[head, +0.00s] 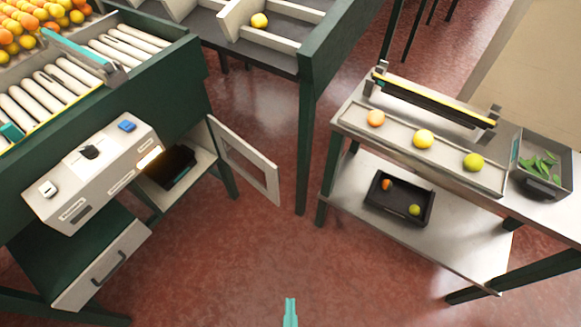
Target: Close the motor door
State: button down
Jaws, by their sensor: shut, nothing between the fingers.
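The motor door (233,156) is a pale frame-like panel with a see-through or open middle. It stands swung open at the right side of the green sorting machine, below the control panel, angled out over the floor. The compartment behind it (199,163) is open and holds a dark box, the likely motor (168,168). My gripper (290,312) shows as teal fingers at the bottom middle edge. It is shut and empty, over the red floor, well apart from the door. The rest of my arm is out of frame.
A control panel (100,165) with switches and a lit yellow label sits left of the compartment, above a drawer (103,265). At right stands a metal table (350,117) with fruit and a lower shelf with a black tray (399,213). The red floor between is clear.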

jog(key=w+f+m+g+y, duration=0.2)
jog(key=w+f+m, duration=0.7)
jog(key=w+f, duration=1.1)
jog(key=w+d+r+m+t+y, duration=0.1)
jog(key=w+d+r+t+y, duration=0.25)
jog(key=w, duration=0.55)
jog(key=w+d+r+m+y, duration=0.2)
jog(key=w+d+r+y, duration=0.15)
jog(key=w+r, duration=0.45)
jog(key=w+a+f, duration=0.2)
jog(key=w+a, duration=0.5)
jog(key=shift+w+h, duration=0.3)
jog(key=shift+s+a+f, duration=0.1)
jog(key=shift+a, duration=0.05)
